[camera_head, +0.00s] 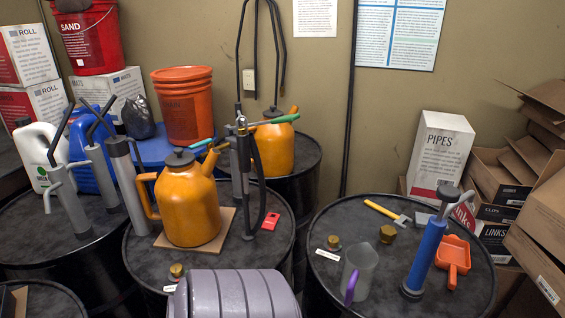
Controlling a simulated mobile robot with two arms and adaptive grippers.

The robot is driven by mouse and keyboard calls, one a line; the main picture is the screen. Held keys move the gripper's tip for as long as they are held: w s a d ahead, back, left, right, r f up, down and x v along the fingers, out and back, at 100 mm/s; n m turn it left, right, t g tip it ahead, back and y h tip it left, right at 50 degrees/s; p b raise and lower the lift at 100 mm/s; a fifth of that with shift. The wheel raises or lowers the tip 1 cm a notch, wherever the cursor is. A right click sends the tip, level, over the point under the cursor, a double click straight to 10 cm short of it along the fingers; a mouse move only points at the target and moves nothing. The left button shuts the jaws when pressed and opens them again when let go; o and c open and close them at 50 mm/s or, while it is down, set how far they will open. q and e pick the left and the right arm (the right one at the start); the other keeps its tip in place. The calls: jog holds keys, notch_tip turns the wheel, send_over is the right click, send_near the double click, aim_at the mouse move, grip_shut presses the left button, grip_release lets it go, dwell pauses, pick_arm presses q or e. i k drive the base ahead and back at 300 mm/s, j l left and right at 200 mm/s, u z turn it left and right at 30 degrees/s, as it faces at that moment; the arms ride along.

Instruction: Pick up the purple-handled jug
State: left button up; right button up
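The purple-handled jug (363,268) is a clear, greyish container. It stands upright near the front of the right-hand black drum (335,222). Its purple handle (351,287) faces the front left. Neither of my grippers shows in the head view, so I cannot see their state or their distance from the jug.
Yellow oil cans (190,207) and pumps crowd the left drums. Cardboard boxes (497,178) are piled at right.

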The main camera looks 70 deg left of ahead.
aim_at(361, 260)
jog(key=u, duration=0.4)
jog(key=k+j+u, duration=0.1)
jog(key=u, duration=0.3)
jog(key=j+u, duration=0.1)
jog(key=u, duration=0.25)
jog(key=j+u, duration=0.1)
jog(key=u, duration=0.3)
